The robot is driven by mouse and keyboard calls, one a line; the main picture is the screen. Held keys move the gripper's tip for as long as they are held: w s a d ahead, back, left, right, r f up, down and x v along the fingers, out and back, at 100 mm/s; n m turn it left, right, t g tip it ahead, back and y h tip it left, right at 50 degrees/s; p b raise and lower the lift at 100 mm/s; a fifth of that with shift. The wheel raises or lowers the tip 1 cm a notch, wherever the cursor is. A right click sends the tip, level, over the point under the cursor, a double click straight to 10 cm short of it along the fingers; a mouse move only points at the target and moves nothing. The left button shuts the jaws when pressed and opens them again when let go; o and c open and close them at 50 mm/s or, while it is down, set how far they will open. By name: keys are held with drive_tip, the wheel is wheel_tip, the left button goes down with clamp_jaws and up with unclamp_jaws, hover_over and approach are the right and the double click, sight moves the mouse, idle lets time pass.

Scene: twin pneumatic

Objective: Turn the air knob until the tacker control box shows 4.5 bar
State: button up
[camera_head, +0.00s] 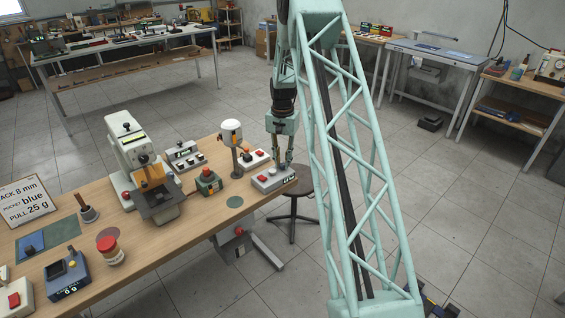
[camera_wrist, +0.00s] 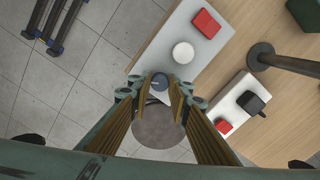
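The tacker control box (camera_head: 266,184) is a pale grey box at the right end of the wooden bench. It carries a red square button (camera_wrist: 206,23), a white round button (camera_wrist: 182,52) and a blue-grey air knob (camera_wrist: 160,83). A small dark display (camera_head: 289,180) shows on its front face, too small to read. My gripper (camera_head: 283,163) points down over the box's right end. In the wrist view my gripper (camera_wrist: 161,88) has its two fingertips on either side of the knob. Whether they touch it I cannot tell.
A grey post (camera_wrist: 262,56) and a smaller box with a red button (camera_wrist: 224,127) stand beside the control box. A stool (camera_head: 300,182) is beyond the bench edge.

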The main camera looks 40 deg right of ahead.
sight(282, 164)
drive_tip(key=o, duration=0.4)
drive_tip(key=shift+c, duration=0.2)
drive_tip(key=shift+r, duration=0.1)
wheel_tip(282, 164, up, 12)
idle(0.6)
idle(0.3)
